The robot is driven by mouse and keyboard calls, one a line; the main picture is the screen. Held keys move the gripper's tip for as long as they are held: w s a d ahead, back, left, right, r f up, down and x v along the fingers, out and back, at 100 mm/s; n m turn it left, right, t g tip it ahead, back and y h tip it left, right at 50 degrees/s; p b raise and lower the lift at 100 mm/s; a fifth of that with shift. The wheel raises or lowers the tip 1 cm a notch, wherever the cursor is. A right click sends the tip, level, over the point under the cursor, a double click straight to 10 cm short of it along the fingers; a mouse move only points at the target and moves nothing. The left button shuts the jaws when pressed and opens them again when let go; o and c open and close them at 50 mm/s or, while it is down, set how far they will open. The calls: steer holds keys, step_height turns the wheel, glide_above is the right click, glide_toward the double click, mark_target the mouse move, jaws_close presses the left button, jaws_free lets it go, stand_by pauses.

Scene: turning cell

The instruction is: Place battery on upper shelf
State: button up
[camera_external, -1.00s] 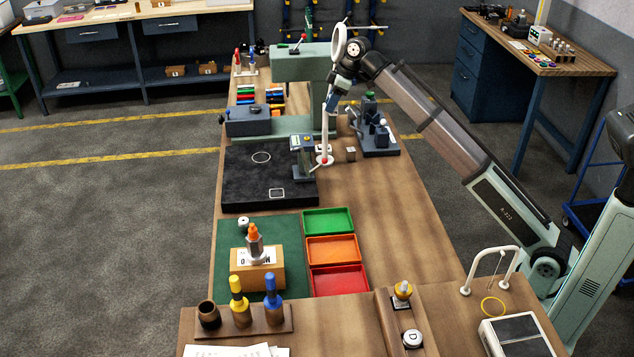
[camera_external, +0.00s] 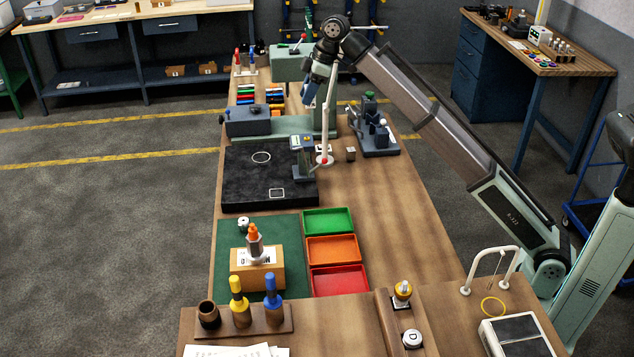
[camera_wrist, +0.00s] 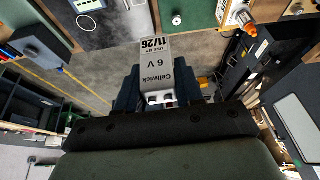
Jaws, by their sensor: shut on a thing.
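The battery (camera_wrist: 157,72) is a grey block with printed text including "6 V" and "11/26". In the wrist view it sits between the jaws of my gripper (camera_wrist: 158,97), which is shut on it, held in the air with floor behind it. In the external view my gripper (camera_external: 312,82) hangs below the wrist over the far part of the bench; the battery cannot be made out there. I cannot tell for sure which surface is the upper shelf. A dark shelf unit (camera_wrist: 25,103) with compartments shows at the left of the wrist view.
A white-stemmed stand (camera_external: 328,125) rises close to my gripper. A green machine (camera_external: 290,62) is behind it. Green, orange and red trays (camera_external: 331,207) and a wooden block with a tool (camera_external: 257,276) are nearer. A blue rack (camera_external: 345,27) stands against the back wall.

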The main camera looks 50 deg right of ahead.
steer(key=s+a+n+g, duration=0.1)
steer(key=s+a+n, duration=0.1)
steer(key=s+a, duration=0.6)
steer(key=s+a+n, duration=0.1)
steer(key=s+a, duration=0.3)
steer(key=a, duration=0.9)
steer(key=s+a+n+g, duration=0.1)
steer(key=s+a+n, duration=0.1)
steer(key=s+a, duration=0.6)
steer(key=s+a+n+g+y, duration=0.1)
steer(key=s+a+n, duration=0.3)
steer(key=s+a, duration=1.7)
steer(key=shift+s+d+f, duration=0.15)
steer(key=shift+s+f, duration=0.05)
steer(key=shift+f, duration=2.3)
steer(key=shift+s+d+f, duration=0.2)
steer(key=shift+s+f, duration=0.05)
steer(key=shift+f, duration=2.3)
steer(key=shift+s+d+f, duration=0.15)
steer(key=shift+s+f, duration=0.05)
steer(key=shift+f, duration=2.3)
steer(key=shift+f, duration=0.1)
steer(key=o, duration=1.1)
